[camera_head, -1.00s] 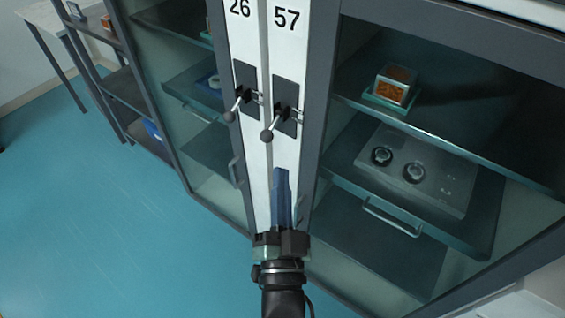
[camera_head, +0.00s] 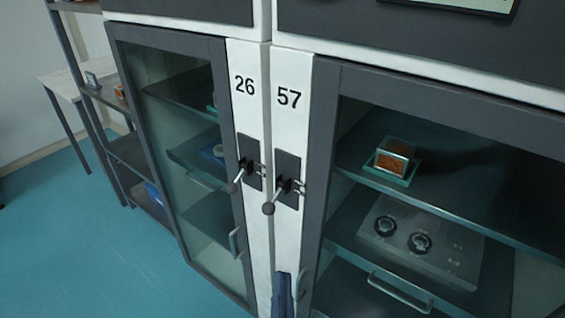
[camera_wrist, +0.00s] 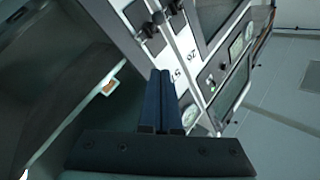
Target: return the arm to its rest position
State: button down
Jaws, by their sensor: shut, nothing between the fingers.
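My gripper (camera_head: 282,294) shows at the bottom middle of the head view, only its blue fingers in frame, in front of the white posts between two glass-door cabinets. In the wrist view my gripper (camera_wrist: 167,75) has its two blue fingers side by side, shut and empty. The rest of my arm is outside the head view.
Cabinet 26 (camera_head: 108,28) is on the left and cabinet 57 (camera_head: 325,75) on the right. Two lever handles with dark knobs (camera_head: 268,208) stick out from the posts. A shelf rack (camera_head: 126,150) stands at left. The blue floor (camera_head: 80,250) at lower left is clear.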

jog(key=w+r+n+t+p, duration=0.2)
jog(key=w+r, duration=0.1)
jog(key=r, duration=1)
jog(key=w+r+n+t+p, duration=0.1)
jog(key=w+r+p, duration=0.15)
jog(key=r, duration=1.15)
jog(key=s+r+n+t+p, duration=0.1)
jog(key=s+r, duration=0.3)
jog(key=r, duration=0.9)
jog(key=s+r+n+t+p, duration=0.2)
jog(key=s+r, duration=0.1)
jog(key=r, duration=1)
jog(key=shift+s+n+p, duration=0.3)
jog(key=shift+s+n, duration=0.05)
jog(key=shift+n, duration=0.05)
